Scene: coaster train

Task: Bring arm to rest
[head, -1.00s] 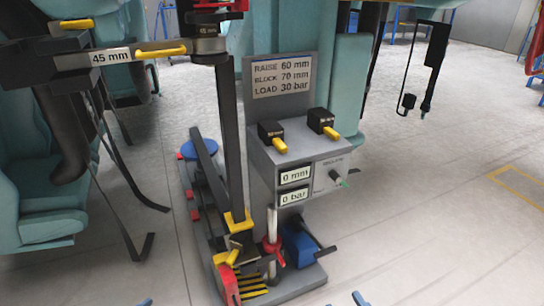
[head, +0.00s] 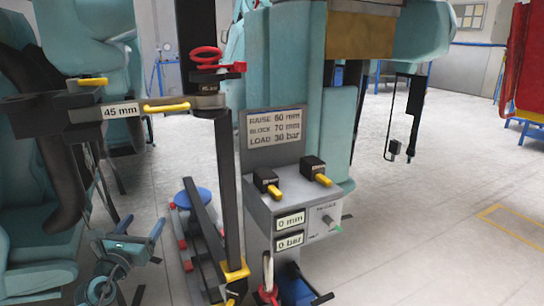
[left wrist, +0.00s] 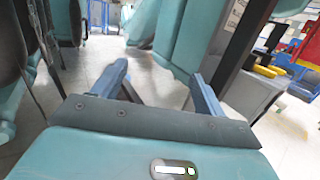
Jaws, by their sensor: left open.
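My left gripper (head: 137,232) shows at the lower left of the head view, left of the grey control stand. Its two blue-grey fingers are spread apart with nothing between them. In the left wrist view the open fingers (left wrist: 160,88) point away over bare floor, and the control stand is at the right edge. My right gripper is not in the head view.
The grey control stand (head: 291,202) reads 0 mm and 0 bar. A dark upright post (head: 228,180) and a bracket marked 45 mm (head: 119,111) stand beside it. A blue round disc (head: 191,197) is low behind. Open floor (head: 420,230) lies to the right.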

